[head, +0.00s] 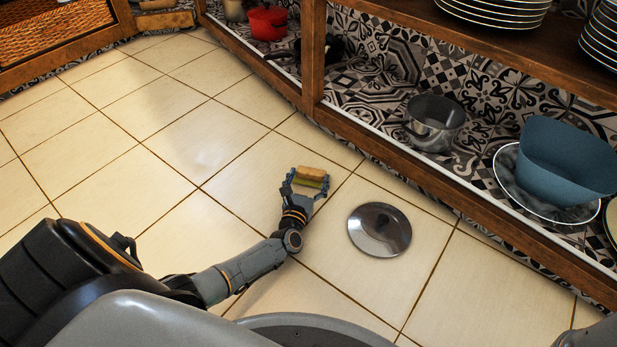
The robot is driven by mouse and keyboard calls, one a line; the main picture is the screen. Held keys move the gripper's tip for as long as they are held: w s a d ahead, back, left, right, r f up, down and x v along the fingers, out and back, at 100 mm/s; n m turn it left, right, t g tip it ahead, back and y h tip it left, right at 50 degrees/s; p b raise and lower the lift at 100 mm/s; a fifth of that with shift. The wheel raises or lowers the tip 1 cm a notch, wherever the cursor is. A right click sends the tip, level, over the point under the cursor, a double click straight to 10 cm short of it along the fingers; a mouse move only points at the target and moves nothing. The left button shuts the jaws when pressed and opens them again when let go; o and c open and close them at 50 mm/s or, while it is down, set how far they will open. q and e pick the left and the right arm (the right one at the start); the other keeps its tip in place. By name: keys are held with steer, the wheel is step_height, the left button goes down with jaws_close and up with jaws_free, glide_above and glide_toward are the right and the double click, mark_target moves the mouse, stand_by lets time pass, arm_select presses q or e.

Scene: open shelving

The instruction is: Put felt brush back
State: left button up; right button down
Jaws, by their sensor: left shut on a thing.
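The felt brush (312,173) has a tan wooden back and a yellow-green underside. My left gripper (307,184) is shut on it and holds it over the tiled floor, in front of the low shelf. The gripper's fingers hide part of the brush. My right gripper is not in the head view.
A round metal lid (379,230) lies on the floor to the right of my left gripper. The low patterned shelf holds a steel pot (434,122), a blue bowl (565,165) on a plate and a red pot (267,23). Stacked plates (495,10) stand above. The floor at left is clear.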

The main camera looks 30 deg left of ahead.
arm_select(q)
steer(key=shift+f, duration=0.3)
steer(key=shift+s+a+f, duration=0.1)
steer(key=shift+s+f, duration=0.05)
steer(key=o, duration=1)
steer(key=shift+f, duration=0.1)
steer(key=shift+c, duration=0.2)
steer(key=shift+r, duration=0.35)
steer(key=p+v, duration=0.1)
steer(key=v, duration=0.2)
steer(key=p+v, duration=0.2)
steer(key=v, duration=0.1)
steer(key=shift+s+d+r+p, duration=0.2)
steer(key=shift+s+d+p, duration=0.1)
steer(key=shift+s, duration=0.3)
